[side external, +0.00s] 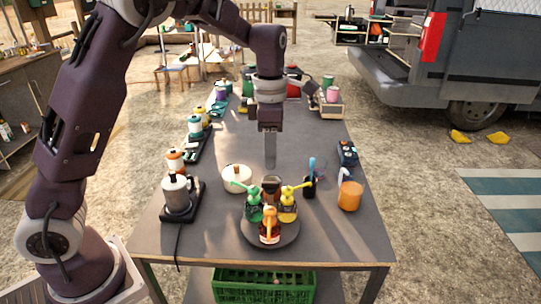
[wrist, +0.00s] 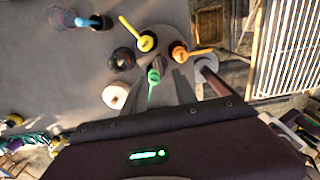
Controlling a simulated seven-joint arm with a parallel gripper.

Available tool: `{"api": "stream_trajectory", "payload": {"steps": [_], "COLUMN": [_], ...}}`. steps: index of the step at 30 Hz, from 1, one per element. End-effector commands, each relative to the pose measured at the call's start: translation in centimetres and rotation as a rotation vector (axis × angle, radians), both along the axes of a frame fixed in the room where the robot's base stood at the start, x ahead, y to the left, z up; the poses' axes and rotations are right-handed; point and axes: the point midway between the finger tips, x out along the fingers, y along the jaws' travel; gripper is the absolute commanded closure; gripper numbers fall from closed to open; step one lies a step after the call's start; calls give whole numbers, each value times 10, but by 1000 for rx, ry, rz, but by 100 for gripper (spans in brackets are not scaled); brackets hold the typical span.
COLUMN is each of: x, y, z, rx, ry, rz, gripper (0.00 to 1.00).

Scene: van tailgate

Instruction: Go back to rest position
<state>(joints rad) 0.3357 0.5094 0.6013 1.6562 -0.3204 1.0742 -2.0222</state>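My gripper (side external: 270,164) hangs over the middle of the grey table, fingers pointing down. I see no contact with any of these.
A cream pot (side external: 236,178) and a moka pot (side external: 178,192) on a black plate stand left of the tray. A dark cup (side external: 310,187) and an orange container (side external: 350,196) stand to the right. Several jars line the left edge.

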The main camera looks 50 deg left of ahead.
Motion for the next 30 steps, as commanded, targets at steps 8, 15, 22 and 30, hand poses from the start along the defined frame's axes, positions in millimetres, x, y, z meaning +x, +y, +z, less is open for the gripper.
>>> {"api": "stream_trajectory", "payload": {"steps": [8,15,22,30], "x": [-76,-212,-262,-264], "y": [-12,-29,-29,-28], "z": [71,105,87,85], "rx": [-74,275,576,588], "ry": [-167,-350,-239,-230], "rz": [-655,-1806,-2301,-2326], "gripper": [66,66,66,66]}}
